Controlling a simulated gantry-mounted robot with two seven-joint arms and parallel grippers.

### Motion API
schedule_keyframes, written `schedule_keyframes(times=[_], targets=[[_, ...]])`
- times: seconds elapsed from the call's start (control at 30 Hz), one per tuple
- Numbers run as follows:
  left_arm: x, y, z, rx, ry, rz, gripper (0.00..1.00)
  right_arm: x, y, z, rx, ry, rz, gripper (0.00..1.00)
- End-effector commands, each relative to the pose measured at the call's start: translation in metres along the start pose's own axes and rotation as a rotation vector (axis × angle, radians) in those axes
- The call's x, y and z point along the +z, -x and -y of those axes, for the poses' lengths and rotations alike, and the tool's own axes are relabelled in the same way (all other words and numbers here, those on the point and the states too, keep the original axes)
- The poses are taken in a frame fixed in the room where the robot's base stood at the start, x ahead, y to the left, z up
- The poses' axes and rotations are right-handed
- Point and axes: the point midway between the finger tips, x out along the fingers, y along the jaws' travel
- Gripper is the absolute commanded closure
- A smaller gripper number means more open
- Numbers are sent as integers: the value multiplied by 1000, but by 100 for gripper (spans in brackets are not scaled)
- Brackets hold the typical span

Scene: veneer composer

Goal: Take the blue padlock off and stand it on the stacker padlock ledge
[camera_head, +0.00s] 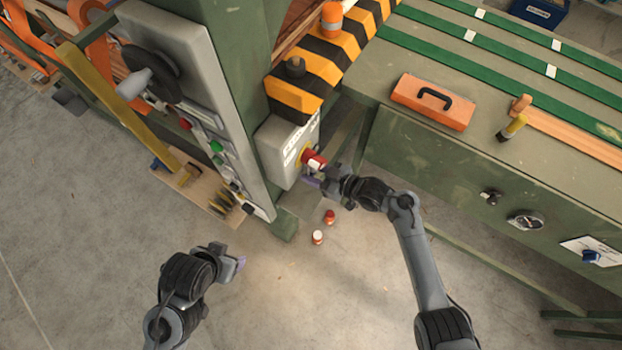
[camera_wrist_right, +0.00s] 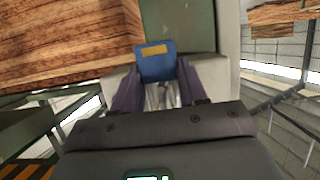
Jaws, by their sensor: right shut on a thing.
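The blue padlock (camera_wrist_right: 155,61) has a yellowish label and shows upright in the right wrist view. My right gripper (camera_wrist_right: 158,92) is shut on it, with a purple finger on each side and grey metal between them. In the head view my right gripper (camera_head: 313,182) is just below the red switch handle (camera_head: 314,160) on the grey box. The padlock cannot be made out in that view. I cannot tell whether its shackle is still through anything. My left gripper (camera_head: 240,263) is low over the floor, away from everything; its opening is unclear. I cannot identify the stacker padlock ledge.
A control panel (camera_head: 222,128) and green post stand left of the grey box.

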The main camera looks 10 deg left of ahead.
Motion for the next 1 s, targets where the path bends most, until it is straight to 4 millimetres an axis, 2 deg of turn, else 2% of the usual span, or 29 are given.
schedule_keyframes(times=[0.3,0.33,0.4,0.47,1.0], targets=[[-2,5,0,2,2,0,35,2,8,0,0,0,0,87],[-2,6,0,2,2,0,35,2,9,0,1,0,1,88],[-3,8,-1,3,4,0,35,4,13,-1,1,0,1,97],[-3,10,-1,4,5,-1,35,5,16,-1,1,1,1,100],[-8,22,-2,9,11,-1,35,17,42,-2,4,-3,5,100]])
